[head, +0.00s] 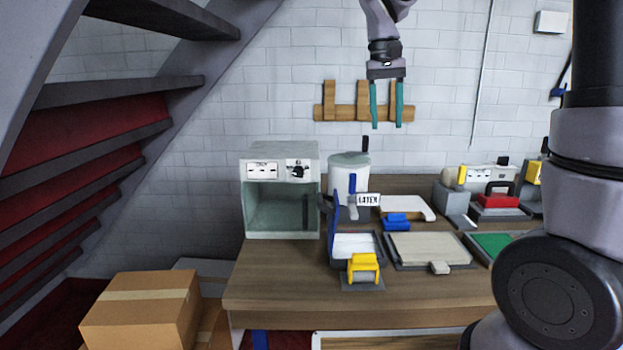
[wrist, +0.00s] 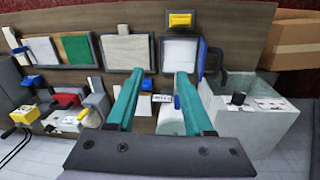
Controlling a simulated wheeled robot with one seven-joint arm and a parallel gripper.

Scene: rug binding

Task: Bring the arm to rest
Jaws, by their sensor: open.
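My gripper (head: 387,104) hangs high above the back of the wooden table (head: 270,290), in front of the white brick wall. Its two teal fingers point down and stand apart with nothing between them. In the wrist view my gripper (wrist: 155,92) is also open and empty, with the table and its items beyond the fingers. The fingertips touch nothing that I can see. Most of the arm between the gripper and my large joint at the right lies outside the head view.
A grey open-fronted box (head: 281,215) and a white canister (head: 350,172) stand on the table. A beige panel tray (head: 430,248), a yellow clamp (head: 363,267) and a red-topped tool (head: 498,197) are there too. A wooden wall rack (head: 337,113) hangs behind the gripper. Stairs and a cardboard box (head: 142,309) are left.

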